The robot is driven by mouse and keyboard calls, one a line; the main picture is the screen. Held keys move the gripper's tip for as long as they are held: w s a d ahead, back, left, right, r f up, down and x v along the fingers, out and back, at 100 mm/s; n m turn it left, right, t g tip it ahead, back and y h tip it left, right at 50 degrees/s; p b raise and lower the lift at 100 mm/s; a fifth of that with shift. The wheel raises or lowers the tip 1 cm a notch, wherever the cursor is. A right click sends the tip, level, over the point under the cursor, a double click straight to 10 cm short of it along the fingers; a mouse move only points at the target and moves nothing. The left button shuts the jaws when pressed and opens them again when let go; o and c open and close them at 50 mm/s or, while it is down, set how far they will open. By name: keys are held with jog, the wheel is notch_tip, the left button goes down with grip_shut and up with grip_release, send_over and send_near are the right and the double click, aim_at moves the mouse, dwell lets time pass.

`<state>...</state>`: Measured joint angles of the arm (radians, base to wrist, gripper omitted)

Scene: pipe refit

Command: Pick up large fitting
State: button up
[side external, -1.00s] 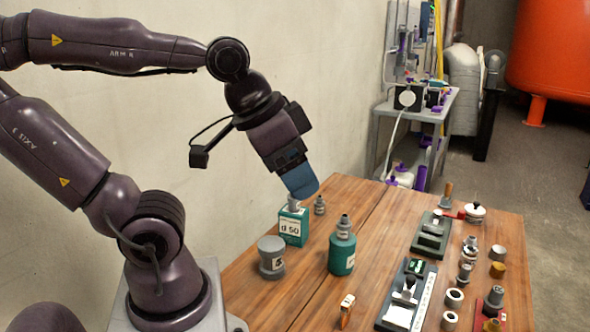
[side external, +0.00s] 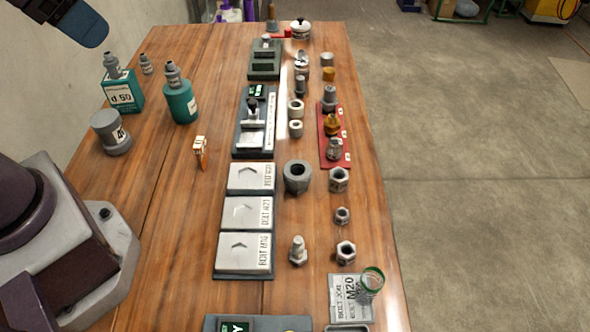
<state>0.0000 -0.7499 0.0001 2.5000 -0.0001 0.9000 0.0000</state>
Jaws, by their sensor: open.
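My gripper (side external: 82,24) is open and empty at the top left, cut off by the picture edge, with a blue finger showing. It is well apart from the parts along the right of the table. A red rack (side external: 341,121) holds a grey fitting (side external: 330,97), a brass fitting (side external: 333,125) and another grey fitting (side external: 334,148). I cannot tell for certain which piece is the large fitting.
Teal bottles (side external: 181,100) (side external: 122,92) and a grey canister (side external: 111,132) stand at the left. White bolt plates (side external: 248,214), a dark gauge stand (side external: 242,150) and several nuts (side external: 339,180) fill the middle and right. The wooden table (side external: 170,225) is clear at left-centre.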

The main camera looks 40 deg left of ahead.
jog(key=shift+o, duration=0.3)
jog(key=m+g, duration=0.6)
jog(key=m, duration=1.2)
send_over(298, 174)
jog(key=s+d, duration=0.1)
jog(key=d, duration=0.1)
notch_tip(298, 174, down, 28)
jog(key=shift+a+f, duration=0.1)
jog(key=shift+f, duration=0.15)
jog(key=shift+s+a+f, duration=0.1)
jog(key=shift+a+f, duration=0.1)
jog(key=shift+f, duration=1.15)
jog(key=shift+s+a+f, duration=0.1)
jog(key=shift+a+f, duration=0.05)
jog(key=shift+f, duration=1.2)
jog(key=shift+c, duration=0.5)
